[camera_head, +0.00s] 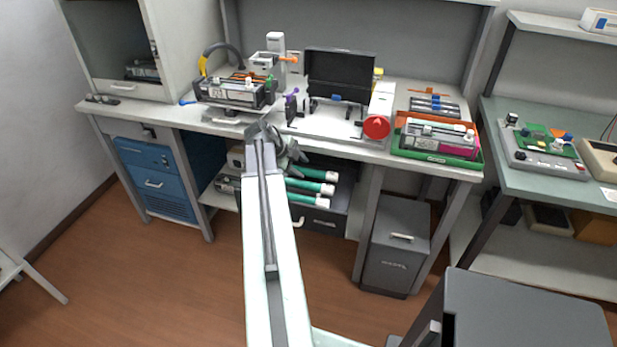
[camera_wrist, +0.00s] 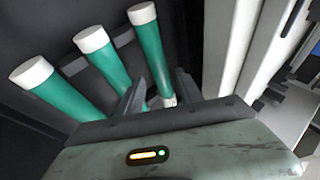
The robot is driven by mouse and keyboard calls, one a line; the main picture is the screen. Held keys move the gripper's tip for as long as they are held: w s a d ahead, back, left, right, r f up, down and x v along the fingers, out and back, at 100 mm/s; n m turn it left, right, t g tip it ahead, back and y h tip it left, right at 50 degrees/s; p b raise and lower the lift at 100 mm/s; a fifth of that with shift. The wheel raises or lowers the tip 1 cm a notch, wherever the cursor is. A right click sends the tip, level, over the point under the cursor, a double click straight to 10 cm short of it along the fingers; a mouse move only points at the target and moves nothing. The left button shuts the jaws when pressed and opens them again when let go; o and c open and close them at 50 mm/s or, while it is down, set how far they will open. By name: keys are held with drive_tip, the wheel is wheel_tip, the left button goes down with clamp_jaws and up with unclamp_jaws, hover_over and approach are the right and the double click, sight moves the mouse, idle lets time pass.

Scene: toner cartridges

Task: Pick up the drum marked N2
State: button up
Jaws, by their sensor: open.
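Three green drums with white end caps lie side by side in an open dark drawer under the bench. In the head view they are the back drum (camera_head: 306,172), the middle drum (camera_head: 306,185) and the front drum (camera_head: 308,199). The wrist view shows a left drum (camera_wrist: 60,95), a centre drum (camera_wrist: 108,68) and a right drum (camera_wrist: 150,52). I can read no N2 mark on any of them. My gripper (camera_head: 290,152) is open above the drawer. In the wrist view its fingers (camera_wrist: 158,92) appear either side of the right drum's lower end; contact cannot be told.
The dark drawer (camera_head: 318,222) sticks out below the workbench (camera_head: 335,143). The bench top above holds a cartridge (camera_head: 232,92), a black-lidded device (camera_head: 340,75) and a green tray (camera_head: 440,158). A grey bin (camera_head: 397,250) stands to the right. Floor in front is open.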

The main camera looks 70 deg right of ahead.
sight(307, 171)
drive_tip(key=b+x, duration=0.2)
drive_tip(key=x, duration=0.2)
drive_tip(key=shift+s+f+b, duration=0.15)
drive_tip(key=shift+f+b, duration=0.05)
drive_tip(key=shift+b, duration=0.2)
drive_tip(key=shift+r, duration=0.2)
clamp_jaws()
